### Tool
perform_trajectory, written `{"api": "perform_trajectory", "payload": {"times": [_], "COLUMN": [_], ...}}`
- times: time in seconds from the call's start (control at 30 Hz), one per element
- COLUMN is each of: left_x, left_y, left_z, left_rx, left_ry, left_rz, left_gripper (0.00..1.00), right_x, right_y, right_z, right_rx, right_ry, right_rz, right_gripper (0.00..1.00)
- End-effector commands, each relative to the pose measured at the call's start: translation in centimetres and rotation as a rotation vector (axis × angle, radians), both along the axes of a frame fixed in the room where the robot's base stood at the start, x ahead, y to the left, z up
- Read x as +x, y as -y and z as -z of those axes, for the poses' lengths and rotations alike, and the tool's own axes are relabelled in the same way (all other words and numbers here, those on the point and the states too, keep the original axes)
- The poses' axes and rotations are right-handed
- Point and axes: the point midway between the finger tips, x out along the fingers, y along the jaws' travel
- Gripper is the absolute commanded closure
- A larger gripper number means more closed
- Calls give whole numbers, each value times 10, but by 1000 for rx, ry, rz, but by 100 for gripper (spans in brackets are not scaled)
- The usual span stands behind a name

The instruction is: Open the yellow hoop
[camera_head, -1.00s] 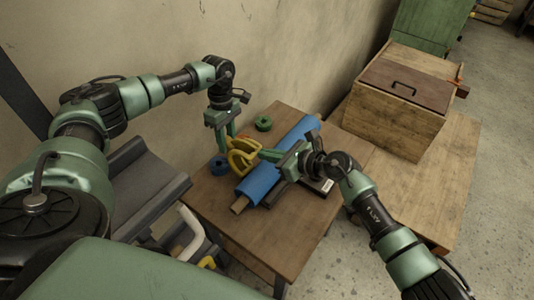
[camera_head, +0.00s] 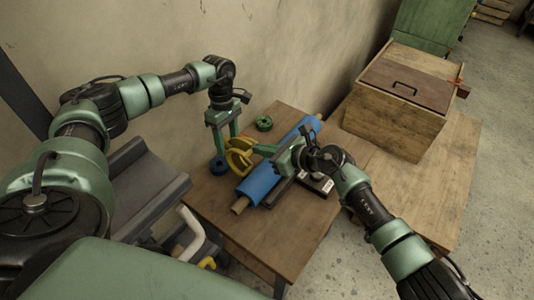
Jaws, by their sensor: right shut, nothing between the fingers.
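The yellow hoop (camera_head: 240,160) stands on the wooden table, just left of the blue roll (camera_head: 262,180). My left gripper (camera_head: 226,152) points down at the hoop's left side. Its two fingers show apart, with their tips close to the hoop; whether they touch it is hard to tell. My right gripper (camera_head: 257,149) reaches in from the right over the blue roll. It is shut and empty, with its tips at or very near the hoop's upper right part. My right gripper hides part of the roll.
A green ring (camera_head: 264,123) lies at the back of the table and a blue ring (camera_head: 219,166) at its left. A dark device with a white label (camera_head: 314,183) sits right of the roll. A wooden box (camera_head: 398,110) stands farther right. The table's front is clear.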

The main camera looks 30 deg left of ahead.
Motion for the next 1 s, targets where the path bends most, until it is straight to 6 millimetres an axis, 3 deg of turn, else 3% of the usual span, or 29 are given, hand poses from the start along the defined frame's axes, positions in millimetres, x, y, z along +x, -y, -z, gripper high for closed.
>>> {"api": "perform_trajectory", "payload": {"times": [0.47,1.0], "left_x": [1,16], "left_y": [-2,-13], "left_z": [-5,-103], "left_rx": [2,2], "left_ry": [0,3], "left_rz": [-2,-3], "left_gripper": [48,48], "right_x": [-1,-1], "right_y": [1,2], "right_z": [2,2], "right_rx": [-4,-4], "right_ry": [-3,-3], "right_rz": [-2,-2], "right_gripper": [100,100]}}
